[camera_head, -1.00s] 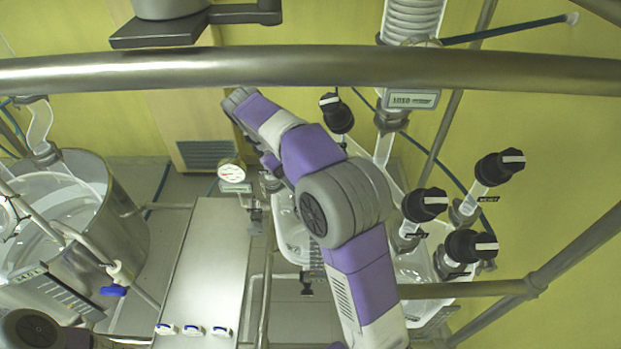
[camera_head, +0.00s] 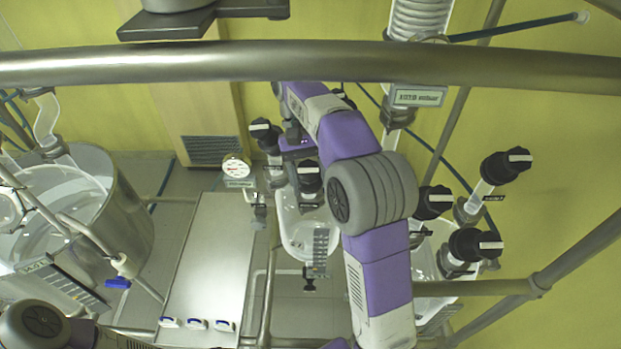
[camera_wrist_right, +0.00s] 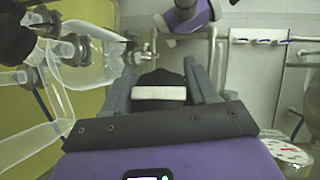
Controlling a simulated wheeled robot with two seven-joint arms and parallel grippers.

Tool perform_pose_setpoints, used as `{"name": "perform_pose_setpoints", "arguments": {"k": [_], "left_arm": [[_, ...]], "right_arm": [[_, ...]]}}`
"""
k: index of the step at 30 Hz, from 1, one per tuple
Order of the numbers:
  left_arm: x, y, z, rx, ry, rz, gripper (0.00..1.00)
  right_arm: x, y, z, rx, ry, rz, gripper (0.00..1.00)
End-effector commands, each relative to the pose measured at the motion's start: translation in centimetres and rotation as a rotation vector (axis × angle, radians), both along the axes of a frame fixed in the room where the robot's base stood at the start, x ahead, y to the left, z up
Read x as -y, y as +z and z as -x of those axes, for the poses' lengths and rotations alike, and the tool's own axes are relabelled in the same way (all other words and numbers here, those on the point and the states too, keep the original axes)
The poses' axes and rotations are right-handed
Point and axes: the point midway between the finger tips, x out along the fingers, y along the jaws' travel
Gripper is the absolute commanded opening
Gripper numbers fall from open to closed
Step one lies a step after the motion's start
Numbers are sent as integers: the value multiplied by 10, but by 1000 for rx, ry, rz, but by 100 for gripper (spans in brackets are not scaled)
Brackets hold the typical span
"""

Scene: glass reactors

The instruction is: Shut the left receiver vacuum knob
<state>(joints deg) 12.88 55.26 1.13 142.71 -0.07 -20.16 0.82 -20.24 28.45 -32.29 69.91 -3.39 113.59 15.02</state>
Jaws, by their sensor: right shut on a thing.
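The left receiver (camera_head: 300,235) is a clear glass vessel right of the steel table, with two black knobs with white bars above it. My right gripper (camera_wrist_right: 160,76) is shut on one black knob (camera_wrist_right: 158,93), with a finger on each side; the white bar lies crosswise between the fingers. I cannot read which is marked vacuum. My left gripper is out of view.
A round gauge (camera_head: 237,168) stands close left of the held knob. More black knobs (camera_head: 506,165) stand over the right receiver (camera_head: 425,260). A steel rail (camera_head: 300,62) crosses the top. The steel table (camera_head: 210,260) has a bare top.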

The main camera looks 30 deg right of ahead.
Motion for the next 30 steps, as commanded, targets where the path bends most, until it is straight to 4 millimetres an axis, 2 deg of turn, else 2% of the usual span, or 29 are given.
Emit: {"name": "perform_pose_setpoints", "arguments": {"k": [11, 12, 15, 30], "left_arm": [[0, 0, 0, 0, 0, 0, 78], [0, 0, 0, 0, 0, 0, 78], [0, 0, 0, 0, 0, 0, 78], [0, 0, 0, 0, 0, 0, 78]], "right_arm": [[0, -1, 0, -2, -2, -2, 27], [0, -1, 0, -3, -2, -2, 62], [0, -1, 0, -2, -2, -2, 77], [0, 0, 0, -7, 19, 9, 78]]}}
